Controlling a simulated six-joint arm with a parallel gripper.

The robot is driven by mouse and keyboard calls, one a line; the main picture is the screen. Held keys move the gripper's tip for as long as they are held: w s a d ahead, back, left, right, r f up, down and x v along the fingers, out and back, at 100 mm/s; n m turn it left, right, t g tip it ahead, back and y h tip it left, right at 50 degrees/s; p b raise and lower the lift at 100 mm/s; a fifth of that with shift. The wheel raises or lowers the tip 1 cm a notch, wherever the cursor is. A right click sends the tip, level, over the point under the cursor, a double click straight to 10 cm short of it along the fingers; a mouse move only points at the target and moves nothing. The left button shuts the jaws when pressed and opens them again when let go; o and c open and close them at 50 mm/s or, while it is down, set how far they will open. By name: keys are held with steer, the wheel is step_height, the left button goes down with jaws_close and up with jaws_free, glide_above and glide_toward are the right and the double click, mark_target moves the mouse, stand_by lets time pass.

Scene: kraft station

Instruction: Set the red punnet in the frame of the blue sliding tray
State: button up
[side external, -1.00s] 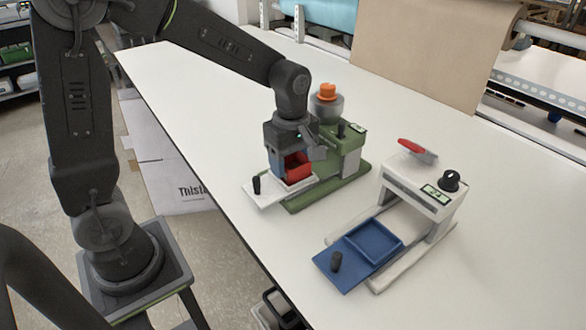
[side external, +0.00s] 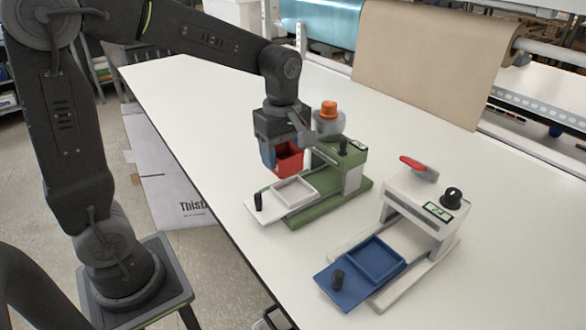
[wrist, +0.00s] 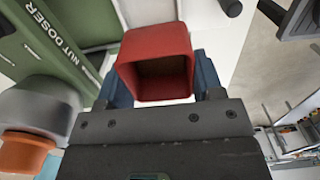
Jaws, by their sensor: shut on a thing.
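The red punnet (side external: 287,158) is an open-topped square box. My gripper (side external: 277,155) is shut on it and holds it in the air above the white sliding tray of the green machine. In the wrist view the punnet (wrist: 155,62) sits between the two blue fingers of my gripper (wrist: 163,85), and its inside looks empty. The blue sliding tray (side external: 340,292) sticks out from the white machine (side external: 425,200) at the right. Its raised square frame (side external: 376,264) is empty. The punnet is up and to the left of it in the side view.
The green machine (side external: 335,185), lettered NUT DOSER in the wrist view (wrist: 60,40), has an orange-capped hopper (side external: 328,110). Its white tray (side external: 276,200) has an empty frame and a black knob. The white machine has a red lever (side external: 412,162). Bare table lies between the machines.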

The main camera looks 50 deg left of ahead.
steer(key=s+a+r, duration=0.4)
steer(key=a+r, duration=0.5)
steer(key=r, duration=0.2)
glide_above(372, 259)
step_height(372, 259, down, 9)
steer(key=shift+f, duration=3)
steer(key=shift+f, duration=0.7)
